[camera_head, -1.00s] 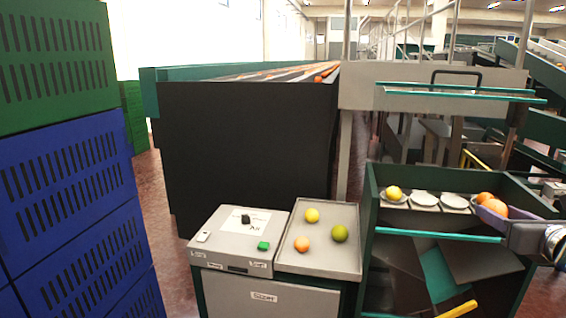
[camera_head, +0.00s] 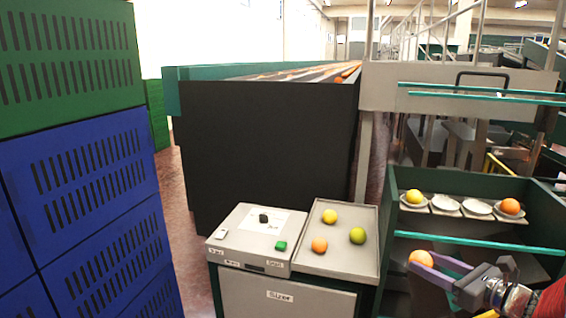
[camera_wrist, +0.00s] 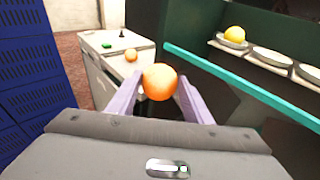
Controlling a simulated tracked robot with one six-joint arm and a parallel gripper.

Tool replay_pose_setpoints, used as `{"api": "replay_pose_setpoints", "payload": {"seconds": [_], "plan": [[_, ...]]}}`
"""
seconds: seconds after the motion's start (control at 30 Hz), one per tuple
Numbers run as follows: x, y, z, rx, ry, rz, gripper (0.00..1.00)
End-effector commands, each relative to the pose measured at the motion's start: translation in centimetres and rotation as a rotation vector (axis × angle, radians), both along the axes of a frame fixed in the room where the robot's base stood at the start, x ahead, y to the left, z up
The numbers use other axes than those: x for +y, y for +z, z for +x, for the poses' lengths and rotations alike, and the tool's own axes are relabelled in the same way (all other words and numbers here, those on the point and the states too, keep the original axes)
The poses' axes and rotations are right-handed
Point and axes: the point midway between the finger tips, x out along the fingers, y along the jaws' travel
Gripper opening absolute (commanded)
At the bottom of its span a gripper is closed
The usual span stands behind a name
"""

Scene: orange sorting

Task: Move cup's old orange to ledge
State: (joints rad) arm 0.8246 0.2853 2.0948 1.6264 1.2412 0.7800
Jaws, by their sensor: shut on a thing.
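My gripper (camera_head: 428,268) is shut on an orange (camera_head: 420,259), which it holds in front of the teal rail. The held orange also shows between the purple fingers in the wrist view (camera_wrist: 160,82). A row of white cups (camera_head: 446,204) sits in the green sorting frame. The leftmost cup holds a yellow fruit (camera_head: 414,196) and the rightmost holds an orange (camera_head: 510,206); the cups between look empty. The grey tray ledge (camera_head: 337,264) left of the gripper bears a yellow fruit (camera_head: 330,216), a green fruit (camera_head: 357,236) and an orange (camera_head: 319,245).
A teal rail (camera_head: 475,243) crosses in front of the cups. The sizer box (camera_head: 240,240) with a green button (camera_head: 280,246) adjoins the tray. Blue and green crates (camera_head: 85,190) stand at the left. The tray has bare room at its front.

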Motion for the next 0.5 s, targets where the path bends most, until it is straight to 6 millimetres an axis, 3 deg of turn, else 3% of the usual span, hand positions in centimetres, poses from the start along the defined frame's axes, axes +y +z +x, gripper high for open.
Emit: {"api": "replay_pose_setpoints", "payload": {"seconds": [0.5], "plan": [[11.9,-13.0,1.3,0.005,0.297,0.005,0.21]]}}
